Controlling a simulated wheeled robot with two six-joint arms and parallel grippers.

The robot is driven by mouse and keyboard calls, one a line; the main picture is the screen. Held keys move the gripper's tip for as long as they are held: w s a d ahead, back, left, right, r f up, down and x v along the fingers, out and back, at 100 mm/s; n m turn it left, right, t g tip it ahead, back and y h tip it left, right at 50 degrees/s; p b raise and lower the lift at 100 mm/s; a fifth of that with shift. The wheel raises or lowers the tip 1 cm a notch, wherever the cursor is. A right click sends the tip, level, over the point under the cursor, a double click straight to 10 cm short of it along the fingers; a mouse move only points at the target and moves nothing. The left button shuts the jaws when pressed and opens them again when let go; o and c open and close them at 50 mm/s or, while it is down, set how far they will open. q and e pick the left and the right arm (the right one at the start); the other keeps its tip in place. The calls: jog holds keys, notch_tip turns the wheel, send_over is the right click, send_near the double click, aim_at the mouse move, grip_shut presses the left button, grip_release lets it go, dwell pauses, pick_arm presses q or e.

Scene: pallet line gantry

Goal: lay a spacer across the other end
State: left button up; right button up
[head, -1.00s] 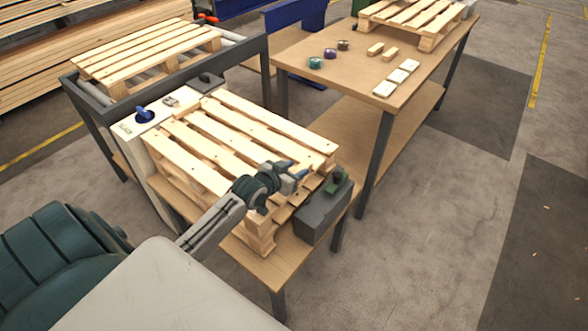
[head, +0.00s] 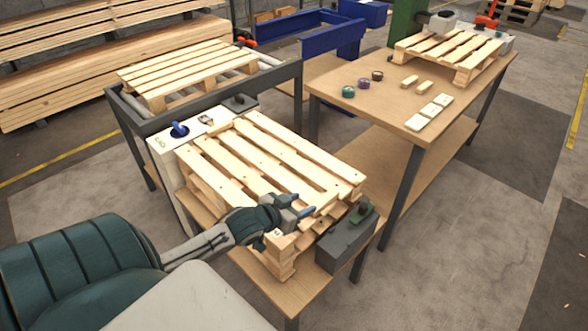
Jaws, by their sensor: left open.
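A wooden pallet (head: 262,152) lies on the near bench, on top of more pallet wood. My left gripper (head: 302,207) is open at the pallet's near right edge, with its fingers close to the deck boards; I cannot tell whether they touch. I see nothing held between the fingers. No spacer lying across the near pallet can be made out. My right gripper is not in view.
A grey box with a green part (head: 345,243) stands at the bench's right end, close to my left gripper. A roller conveyor with a pallet (head: 185,72) is behind left. The far table (head: 350,100) also holds tape rolls (head: 364,84) and another pallet (head: 450,52).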

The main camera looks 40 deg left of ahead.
pick_arm(q)
jog(key=shift+v, duration=1.2)
